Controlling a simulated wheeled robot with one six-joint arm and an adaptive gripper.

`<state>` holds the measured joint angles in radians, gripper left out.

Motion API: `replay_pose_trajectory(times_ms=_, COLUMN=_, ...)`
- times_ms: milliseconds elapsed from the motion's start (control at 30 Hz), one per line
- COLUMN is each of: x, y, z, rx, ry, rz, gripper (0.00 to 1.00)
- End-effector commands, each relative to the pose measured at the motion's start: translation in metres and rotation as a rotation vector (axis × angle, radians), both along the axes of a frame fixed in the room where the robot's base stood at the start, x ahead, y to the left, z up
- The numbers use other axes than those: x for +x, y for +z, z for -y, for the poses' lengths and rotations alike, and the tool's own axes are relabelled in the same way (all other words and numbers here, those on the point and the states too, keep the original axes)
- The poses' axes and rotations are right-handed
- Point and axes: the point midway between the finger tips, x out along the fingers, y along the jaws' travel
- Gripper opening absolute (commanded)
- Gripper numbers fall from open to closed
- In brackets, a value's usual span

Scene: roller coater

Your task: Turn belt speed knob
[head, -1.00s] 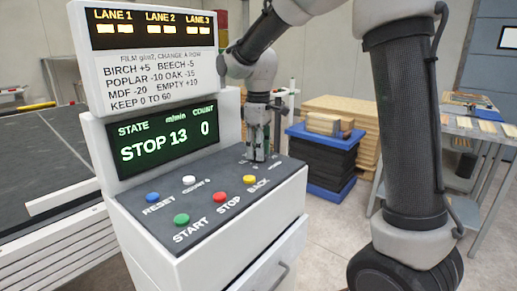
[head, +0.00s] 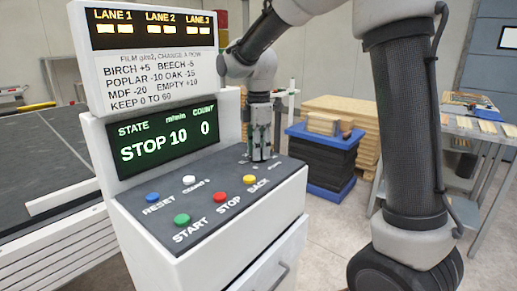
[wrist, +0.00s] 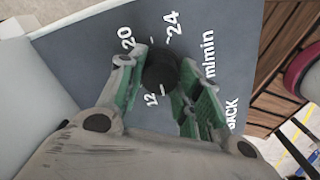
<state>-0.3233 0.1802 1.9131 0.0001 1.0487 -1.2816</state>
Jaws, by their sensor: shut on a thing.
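The belt speed knob (wrist: 160,70) is a round black knob on the dark panel in the wrist view, with 12, 20, 24 and m/min printed around it. My gripper (wrist: 155,85) is shut on it, with a green-padded finger on each side. In the head view my gripper (head: 260,150) points down onto the back right of the console top (head: 215,205) and hides the knob. The state display (head: 168,140) reads STOP, 10 m/min, count 0.
Blue (head: 152,197), white (head: 189,180), green (head: 182,220), red (head: 220,196) and yellow (head: 249,179) buttons sit on the console top near my gripper. The sign above lists wood types with numbers. A blue-based stack (head: 322,155) stands at right behind the console.

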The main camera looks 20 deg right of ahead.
Motion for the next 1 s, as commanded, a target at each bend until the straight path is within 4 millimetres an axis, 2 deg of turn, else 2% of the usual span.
replay_pose_trajectory(times_ms=567, x=0.001, y=0.0011, z=0.0, rx=0.0, ry=0.032, rz=0.004, gripper=0.1)
replay_pose_trajectory(times_ms=600, x=0.001, y=0.0011, z=0.0, rx=0.0, ry=0.032, rz=0.004, gripper=0.4)
replay_pose_trajectory(times_ms=700, x=0.0007, y=0.0009, z=0.0, rx=0.0, ry=0.032, rz=0.003, gripper=0.57)
replay_pose_trajectory(times_ms=1000, x=0.0004, y=0.0009, z=0.0, rx=0.0, ry=0.031, rz=0.001, gripper=0.57)
